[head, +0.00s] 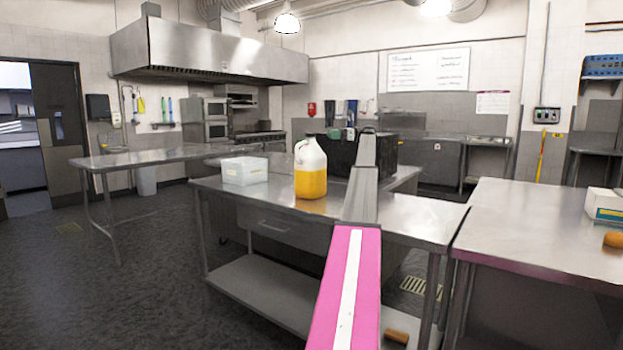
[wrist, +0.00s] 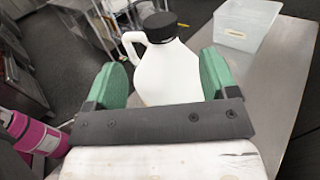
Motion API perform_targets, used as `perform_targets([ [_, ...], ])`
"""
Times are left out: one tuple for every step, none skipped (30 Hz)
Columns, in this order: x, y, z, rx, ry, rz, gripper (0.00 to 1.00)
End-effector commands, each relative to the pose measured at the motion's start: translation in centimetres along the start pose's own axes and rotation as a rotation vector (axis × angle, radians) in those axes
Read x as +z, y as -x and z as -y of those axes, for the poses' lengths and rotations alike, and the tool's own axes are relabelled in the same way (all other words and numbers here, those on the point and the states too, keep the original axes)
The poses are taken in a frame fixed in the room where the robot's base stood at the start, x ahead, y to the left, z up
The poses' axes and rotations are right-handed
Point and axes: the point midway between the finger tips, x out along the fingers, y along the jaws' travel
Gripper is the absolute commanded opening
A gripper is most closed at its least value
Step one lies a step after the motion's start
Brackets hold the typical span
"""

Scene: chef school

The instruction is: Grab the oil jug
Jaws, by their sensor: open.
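The oil jug (head: 311,172) is a white, translucent jug with yellow oil in its lower part. It stands upright on the steel table (head: 400,213). In the wrist view the jug (wrist: 166,75) shows its black cap and its handle on the left. My gripper (wrist: 165,80) is open, with one green finger pad on each side of the jug's body in the picture. I cannot tell how deep the jug sits between the pads, and its lower part is hidden behind the gripper's dark bar. In the head view my green fingertips (head: 342,134) show just right of the jug's top.
A black box (head: 385,152) stands behind the jug. Another steel table (head: 540,225) is at the right, with a white box (head: 605,205). Open floor lies at the left.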

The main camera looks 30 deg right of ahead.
Motion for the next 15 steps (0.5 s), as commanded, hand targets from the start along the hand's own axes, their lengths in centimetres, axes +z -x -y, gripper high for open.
perform_targets([
  [0.0, -0.5, -0.1, 0.001, 0.0, 0.0, 0.79],
  [0.0, -0.8, -0.1, 0.001, 0.0, 0.0, 0.79],
  [0.0, -1.3, -0.1, 0.001, 0.0, 0.0, 0.79],
  [0.0, -1.8, -0.1, 0.001, 0.0, 0.0, 0.79],
  [0.0, -2.2, -0.1, 0.001, 0.0, 0.0, 0.79],
  [-0.1, -2.9, -0.1, 0.001, 0.0, 0.0, 0.79],
  [-0.1, -3.3, -0.1, 0.001, 0.0, -0.001, 0.79],
  [-0.1, -3.7, -0.1, 0.001, 0.0, -0.001, 0.79],
  [-0.1, -4.3, -0.1, 0.001, 0.0, -0.001, 0.79],
  [-0.1, -4.6, -0.1, 0.001, 0.0, -0.001, 0.79],
  [-0.1, -4.9, -0.1, 0.001, 0.0, -0.001, 0.79],
  [-0.1, -5.2, -0.1, 0.001, 0.0, -0.001, 0.79],
  [-0.1, -5.4, -0.1, 0.0, 0.0, -0.001, 0.79],
  [-0.1, -5.5, 0.0, 0.0, 0.0, -0.001, 0.79],
  [-0.1, -5.7, 0.0, 0.0, 0.0, -0.001, 0.79],
])
